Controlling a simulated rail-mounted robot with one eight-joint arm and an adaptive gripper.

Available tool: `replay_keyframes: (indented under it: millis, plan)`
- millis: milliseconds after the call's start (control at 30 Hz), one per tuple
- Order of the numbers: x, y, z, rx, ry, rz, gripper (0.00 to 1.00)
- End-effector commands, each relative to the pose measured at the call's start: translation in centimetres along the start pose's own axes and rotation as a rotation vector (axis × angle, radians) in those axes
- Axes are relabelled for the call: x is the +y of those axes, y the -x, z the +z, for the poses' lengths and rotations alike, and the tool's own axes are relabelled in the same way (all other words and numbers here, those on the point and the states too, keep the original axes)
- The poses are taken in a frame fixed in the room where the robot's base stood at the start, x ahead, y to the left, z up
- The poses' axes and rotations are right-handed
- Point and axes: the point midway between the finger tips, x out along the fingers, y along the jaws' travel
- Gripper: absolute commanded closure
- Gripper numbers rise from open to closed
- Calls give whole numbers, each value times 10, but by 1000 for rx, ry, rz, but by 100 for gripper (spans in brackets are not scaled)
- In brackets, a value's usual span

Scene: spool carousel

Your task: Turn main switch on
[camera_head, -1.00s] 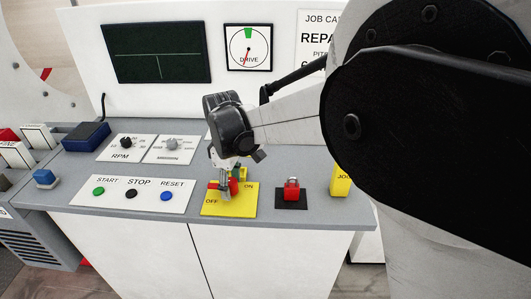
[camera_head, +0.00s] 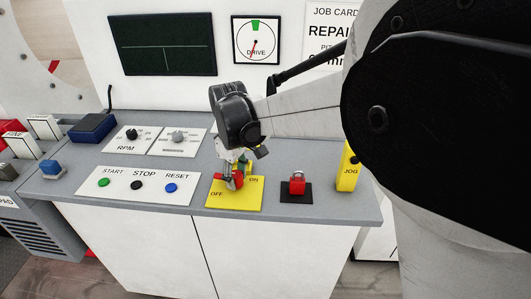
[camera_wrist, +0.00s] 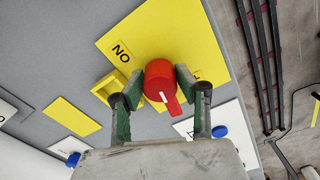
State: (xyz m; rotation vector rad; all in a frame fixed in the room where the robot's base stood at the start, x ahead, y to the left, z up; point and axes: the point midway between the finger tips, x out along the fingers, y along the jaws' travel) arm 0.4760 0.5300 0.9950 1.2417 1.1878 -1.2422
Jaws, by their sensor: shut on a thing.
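The main switch is a red knob (camera_head: 236,181) with a pointed handle, on a yellow plate (camera_head: 222,203) marked OFF at left and ON at right. In the wrist view the red knob (camera_wrist: 160,78) sits between the green-padded fingers of my gripper (camera_wrist: 158,88), which is shut on it. Its handle points toward the bottom of that picture, away from the ON label (camera_wrist: 121,52). The OFF label is mostly hidden by a finger. In the head view my gripper (camera_head: 237,173) reaches down over the plate and hides part of the knob.
A yellow bracket (camera_wrist: 106,88) stands close beside one finger. A red padlock (camera_head: 297,185) on a black plate is right of the switch, then a yellow JOG box (camera_head: 347,172). The START, STOP, RESET panel (camera_head: 122,198) is left. A dial (camera_head: 256,40) marked DRIVE hangs behind.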

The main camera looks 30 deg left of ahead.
Motion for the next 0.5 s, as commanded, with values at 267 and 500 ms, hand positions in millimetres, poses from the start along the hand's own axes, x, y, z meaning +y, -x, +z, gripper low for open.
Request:
replay_keyframes:
  millis: [267,500]
  plan:
    - [0,-2,0,0,-252,0,95]
    - [0,-1,0,0,-481,0,95]
